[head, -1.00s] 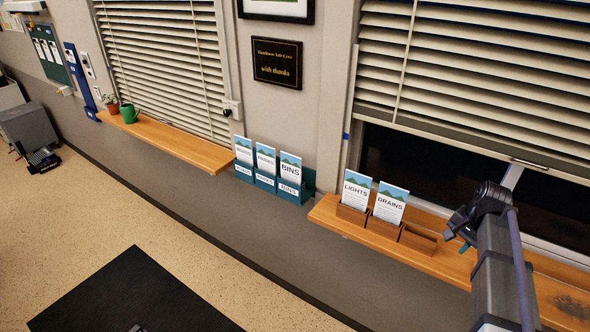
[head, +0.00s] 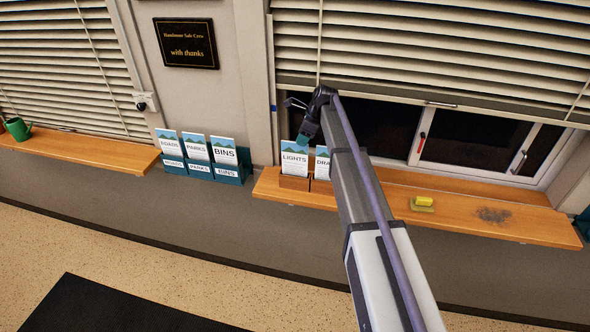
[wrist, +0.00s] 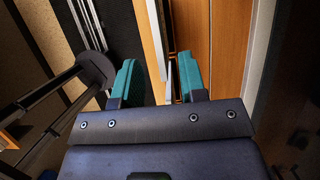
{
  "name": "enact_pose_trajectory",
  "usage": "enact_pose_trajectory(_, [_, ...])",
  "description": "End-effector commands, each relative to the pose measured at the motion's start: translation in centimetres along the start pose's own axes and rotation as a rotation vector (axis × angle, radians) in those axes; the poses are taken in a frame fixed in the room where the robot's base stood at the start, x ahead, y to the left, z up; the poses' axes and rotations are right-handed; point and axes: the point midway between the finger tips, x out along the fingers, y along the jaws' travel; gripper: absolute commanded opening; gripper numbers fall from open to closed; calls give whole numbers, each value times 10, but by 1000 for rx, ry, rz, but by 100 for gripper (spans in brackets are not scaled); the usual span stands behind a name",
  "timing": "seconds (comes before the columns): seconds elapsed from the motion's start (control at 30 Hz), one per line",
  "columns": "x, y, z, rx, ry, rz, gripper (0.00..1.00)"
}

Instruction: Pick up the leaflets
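A LIGHTS leaflet (head: 294,162) stands in a wooden holder (head: 293,183) on the right sill. A DRAINS leaflet (head: 322,164) beside it is partly hidden by my arm. ROADS (head: 167,143), PARKS (head: 195,148) and BINS (head: 224,152) leaflets stand in a teal wall rack (head: 229,181). My gripper (head: 303,140) is just above the LIGHTS leaflet. In the wrist view my gripper (wrist: 157,64) has its teal fingers apart. A thin pale edge (wrist: 168,82) shows between them, perhaps a leaflet; I cannot tell which. The third wooden holder is hidden behind my arm.
The right sill (head: 465,226) also bears a yellow sponge-like block (head: 424,202) and a dark smudge (head: 493,215). The left sill (head: 70,158) holds a green watering can (head: 18,129). Window and blinds (head: 440,50) stand close behind the sill. A black mat (head: 110,310) lies on the floor.

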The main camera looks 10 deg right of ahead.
Motion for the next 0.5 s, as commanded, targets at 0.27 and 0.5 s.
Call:
enact_pose_trajectory(0.27, [45,0,0,-2,0,0,38])
enact_pose_trajectory(0.5, [42,0,0,-2,0,0,29])
